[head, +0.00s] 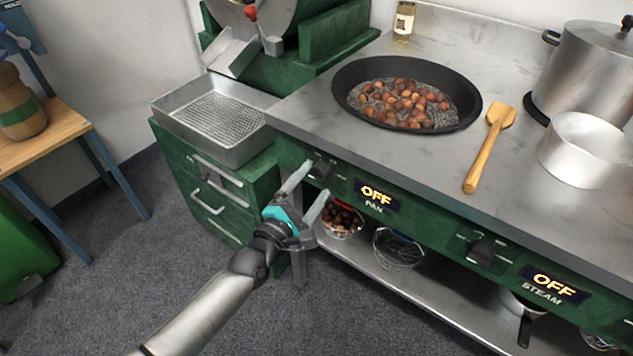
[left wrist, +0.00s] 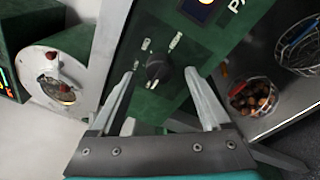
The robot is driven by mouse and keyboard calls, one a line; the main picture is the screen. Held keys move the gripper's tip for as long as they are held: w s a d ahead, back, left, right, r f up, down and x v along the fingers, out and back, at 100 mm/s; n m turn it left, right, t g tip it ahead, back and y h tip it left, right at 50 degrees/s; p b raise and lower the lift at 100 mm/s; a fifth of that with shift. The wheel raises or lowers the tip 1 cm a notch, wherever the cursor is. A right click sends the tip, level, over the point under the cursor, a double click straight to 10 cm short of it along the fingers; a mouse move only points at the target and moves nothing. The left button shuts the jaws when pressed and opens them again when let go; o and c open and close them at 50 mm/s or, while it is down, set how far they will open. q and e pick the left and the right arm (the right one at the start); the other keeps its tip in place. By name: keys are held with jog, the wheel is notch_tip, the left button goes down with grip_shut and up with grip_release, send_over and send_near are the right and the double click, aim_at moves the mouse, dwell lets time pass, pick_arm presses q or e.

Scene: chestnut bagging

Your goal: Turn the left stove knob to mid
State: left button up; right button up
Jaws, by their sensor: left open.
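The left stove knob (head: 320,170) is a dark knob on the green front panel, left of a lit display (head: 377,195) reading OFF above the word PAN. In the left wrist view the knob (left wrist: 157,68) shows between the two fingertips, with pale markings around it. My left gripper (head: 314,181) is open in front of the knob. A gap shows on both sides between fingers and knob in the left wrist view (left wrist: 161,75); I cannot tell the depth between them. My right gripper is not in view.
A pan of chestnuts (head: 348,98), a wooden spatula (head: 486,150) and metal pots (head: 590,70) stand on the stove top. A second knob (head: 482,252) is at the right, by an OFF STEAM display (head: 554,284). Wire baskets (head: 398,248) sit on the shelf below.

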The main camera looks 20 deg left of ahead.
pick_arm(q)
jog(key=shift+x, duration=1)
grip_shut()
